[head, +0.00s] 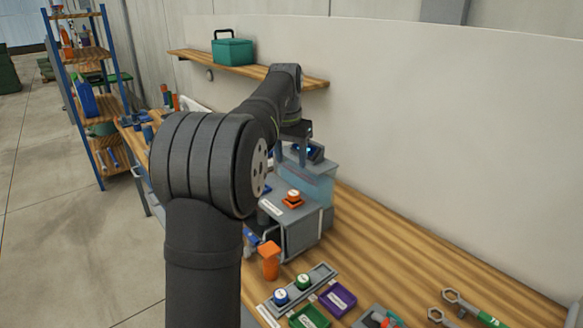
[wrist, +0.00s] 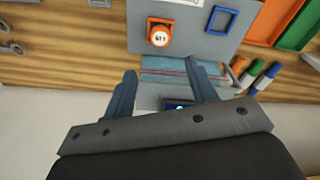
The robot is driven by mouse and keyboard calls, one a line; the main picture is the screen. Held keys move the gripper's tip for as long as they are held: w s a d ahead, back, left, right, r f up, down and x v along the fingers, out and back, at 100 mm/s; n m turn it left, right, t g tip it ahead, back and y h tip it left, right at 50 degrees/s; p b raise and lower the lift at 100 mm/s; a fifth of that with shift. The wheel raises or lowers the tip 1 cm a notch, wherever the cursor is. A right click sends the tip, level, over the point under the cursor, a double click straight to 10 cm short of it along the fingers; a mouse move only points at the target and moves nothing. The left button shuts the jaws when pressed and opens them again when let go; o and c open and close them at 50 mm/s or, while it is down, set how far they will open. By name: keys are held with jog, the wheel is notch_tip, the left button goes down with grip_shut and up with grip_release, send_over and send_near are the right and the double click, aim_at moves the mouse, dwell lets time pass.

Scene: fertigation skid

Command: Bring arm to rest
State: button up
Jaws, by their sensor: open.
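My gripper (head: 291,155) is open, with its two fingers pointing down over the back of the grey skid box (head: 299,232). In the wrist view my gripper (wrist: 161,72) shows two separate blue-grey fingers with nothing held between them. A clear bluish tank (head: 318,178) stands at the back of the box, close to the fingers. An orange-based part with a round white labelled top (head: 293,196) sits on the box, apart from the fingers; it also shows in the wrist view (wrist: 158,36). My arm hides part of the bench.
An orange bottle-like item (head: 269,262), a grey rack (head: 299,291) with blue and green caps, a purple tray (head: 338,299) and a green tray (head: 309,318) are at the front. Wrenches (head: 470,307) lie right. A shelf (head: 248,70) with a teal box (head: 233,51) hangs behind.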

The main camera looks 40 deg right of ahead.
aim_at(293, 193)
jog(key=shift+r, duration=0.15)
jog(key=f, duration=0.4)
jog(key=d+f, duration=0.1)
jog(key=f, duration=0.7)
jog(key=shift+w+d+f, duration=0.15)
jog(key=shift+w+f, duration=0.1)
notch_tip(293, 193, up, 3)
jog(key=shift+f, duration=0.1)
jog(key=shift+r, duration=0.5)
jog(key=shift+f, duration=0.1)
